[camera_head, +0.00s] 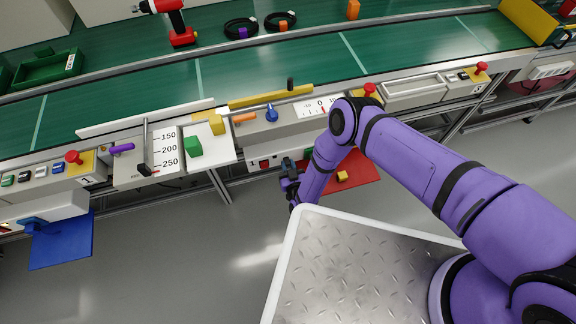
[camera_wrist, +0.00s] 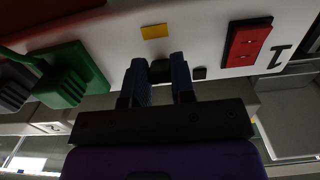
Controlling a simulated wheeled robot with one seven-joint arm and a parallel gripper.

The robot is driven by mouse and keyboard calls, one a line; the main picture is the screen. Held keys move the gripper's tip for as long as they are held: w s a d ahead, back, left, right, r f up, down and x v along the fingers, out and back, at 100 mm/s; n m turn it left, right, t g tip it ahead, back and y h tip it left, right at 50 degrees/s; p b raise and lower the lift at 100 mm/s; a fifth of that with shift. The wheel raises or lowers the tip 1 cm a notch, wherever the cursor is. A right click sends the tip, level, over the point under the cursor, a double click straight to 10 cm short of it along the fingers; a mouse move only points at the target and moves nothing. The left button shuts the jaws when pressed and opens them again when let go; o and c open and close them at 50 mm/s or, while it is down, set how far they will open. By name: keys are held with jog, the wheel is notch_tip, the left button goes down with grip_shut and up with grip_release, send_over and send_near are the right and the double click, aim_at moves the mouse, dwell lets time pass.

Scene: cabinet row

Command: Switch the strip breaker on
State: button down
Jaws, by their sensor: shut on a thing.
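In the wrist view the white face of the power strip (camera_wrist: 205,20) fills the top, with a yellow label (camera_wrist: 155,31). My gripper (camera_wrist: 160,82) reaches up to this face with its two dark blue fingers. A small black piece (camera_wrist: 160,69) sits between the fingertips and looks like the strip breaker's lever; the fingers are shut on it. Its position, on or off, cannot be read. In the head view my gripper (camera_head: 288,178) is low under the workbench's front edge, beside the strip's pale housing (camera_head: 255,158), and partly hides it.
A red board (camera_head: 355,172) with a yellow block (camera_head: 342,176) lies right of the gripper in the head view. Floor to the left (camera_head: 170,250) is clear.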

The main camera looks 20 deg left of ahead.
jog(key=r+g+h, duration=0.1)
jog(key=g, duration=0.2)
jog(key=shift+r, duration=0.2)
jog(key=shift+r+g+h, duration=0.25)
jog(key=shift+g+h, duration=0.35)
jog(key=shift+g, duration=0.2)
jog(key=shift+r+g+h, duration=0.2)
jog(key=shift+g+h, duration=0.4)
jog(key=shift+g, duration=0.2)
jog(key=c, duration=1)
grip_release()
jog(key=shift+o, duration=0.2)
jog(key=v, duration=1)
jog(key=shift+s+r, duration=0.25)
jog(key=shift+r, duration=0.05)
jog(key=shift+d, duration=0.1)
